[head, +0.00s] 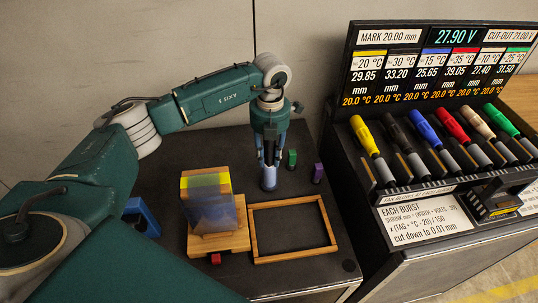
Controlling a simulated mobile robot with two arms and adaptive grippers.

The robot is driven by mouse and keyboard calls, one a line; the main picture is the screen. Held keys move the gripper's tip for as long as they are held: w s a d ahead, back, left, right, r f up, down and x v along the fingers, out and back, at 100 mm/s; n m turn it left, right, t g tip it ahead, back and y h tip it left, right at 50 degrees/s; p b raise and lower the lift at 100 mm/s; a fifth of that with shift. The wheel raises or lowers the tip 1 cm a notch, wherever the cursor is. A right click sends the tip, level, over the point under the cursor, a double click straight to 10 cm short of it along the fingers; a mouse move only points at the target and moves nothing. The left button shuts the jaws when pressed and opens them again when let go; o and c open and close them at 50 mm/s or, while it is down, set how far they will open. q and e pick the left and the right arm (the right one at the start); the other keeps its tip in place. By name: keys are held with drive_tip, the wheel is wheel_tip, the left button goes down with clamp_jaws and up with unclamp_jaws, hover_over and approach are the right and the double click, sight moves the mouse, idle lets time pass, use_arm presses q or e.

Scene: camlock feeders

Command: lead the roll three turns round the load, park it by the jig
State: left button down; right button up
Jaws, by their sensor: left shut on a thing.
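My left gripper (268,158) points down and is shut on a small blue-grey roll (269,180), which is upright at or just above the dark table top; I cannot tell if it touches. The load (207,215) stands left of the gripper on a wooden base (222,243). It is a box-like stack with a yellow-green upper band and a bluish, see-through look lower down. I cannot count film layers on it. A flat wooden frame (252,234), perhaps the jig, lies right of the load and nearer than the roll. My right gripper is not in view.
A small green block (292,158) and a purple one (317,172) stand just right of the roll. A blue holder (143,216) is left of the load, partly behind my arm. A console (440,65) with coloured pens fills the right side.

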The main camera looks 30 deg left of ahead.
use_arm(q)
drive_tip(key=shift+f, duration=0.25)
drive_tip(key=c, duration=1.3)
unclamp_jaws()
drive_tip(key=shift+c, duration=0.2)
wheel_tip(320, 180, up, 12)
drive_tip(key=shift+w, duration=0.1)
